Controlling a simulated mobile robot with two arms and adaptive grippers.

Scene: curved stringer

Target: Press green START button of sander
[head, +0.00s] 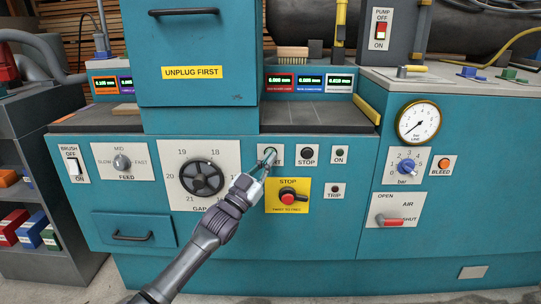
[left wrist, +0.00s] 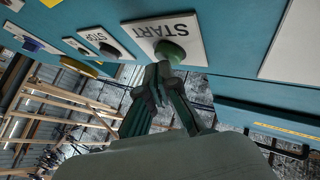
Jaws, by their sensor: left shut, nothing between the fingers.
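The green START button (left wrist: 171,53) sits on a white plate lettered START (left wrist: 158,27) in the left wrist view. In the head view the START plate (head: 277,151) is partly covered by my left gripper (head: 269,160). My left gripper is shut and empty, and its fingertips (left wrist: 165,72) are right at the lower edge of the button. I cannot tell whether they touch it or how far the button is pushed in. The teal sander (head: 330,240) fills the middle of the head view. My right gripper is not in view.
Right of START are the black STOP button (head: 308,153) and a green ON lamp (head: 339,153). Below is a red emergency stop (head: 288,197) on a yellow plate, close to my left wrist. A handwheel (head: 202,177) is at the left. A TRIP lamp (head: 335,189) sits lower right.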

